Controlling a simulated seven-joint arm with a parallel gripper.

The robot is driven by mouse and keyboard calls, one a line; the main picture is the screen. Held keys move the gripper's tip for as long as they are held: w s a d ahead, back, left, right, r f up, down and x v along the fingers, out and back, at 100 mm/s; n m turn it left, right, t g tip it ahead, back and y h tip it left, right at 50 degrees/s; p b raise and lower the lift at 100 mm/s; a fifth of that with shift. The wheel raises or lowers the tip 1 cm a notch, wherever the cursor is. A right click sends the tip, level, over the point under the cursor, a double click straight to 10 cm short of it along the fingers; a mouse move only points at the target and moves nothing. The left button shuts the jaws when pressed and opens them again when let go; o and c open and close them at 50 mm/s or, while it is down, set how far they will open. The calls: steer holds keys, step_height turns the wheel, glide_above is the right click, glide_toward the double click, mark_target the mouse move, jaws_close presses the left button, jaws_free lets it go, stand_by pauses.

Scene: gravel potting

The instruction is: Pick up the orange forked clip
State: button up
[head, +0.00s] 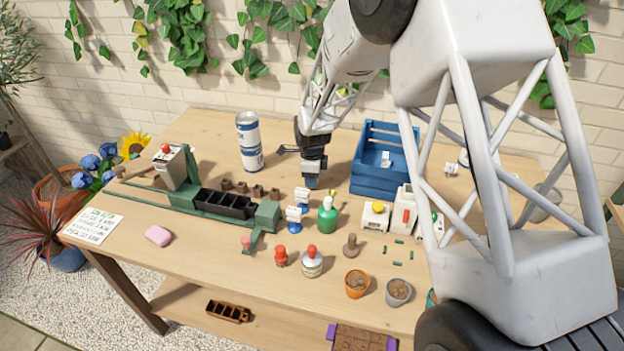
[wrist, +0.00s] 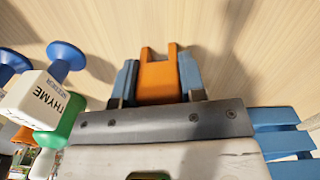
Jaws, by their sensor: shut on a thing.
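The orange forked clip (wrist: 158,84) shows in the wrist view, with its two prongs pointing away from my gripper. My gripper (wrist: 158,72) is shut on it, one blue-padded finger against each side. In the head view my gripper (head: 312,182) is over the middle of the table, between the blue crate and the black tray. The clip cannot be made out there. Whether the clip touches the table is hard to tell.
A blue crate (head: 378,180) stands close right of my gripper. A white can (head: 250,142) stands behind left. White blocks with blue ends (head: 294,214) and a green bottle (head: 327,216) stand just in front. The wood (wrist: 235,45) beyond the clip is bare.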

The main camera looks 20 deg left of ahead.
steer(key=shift+r, duration=4.9)
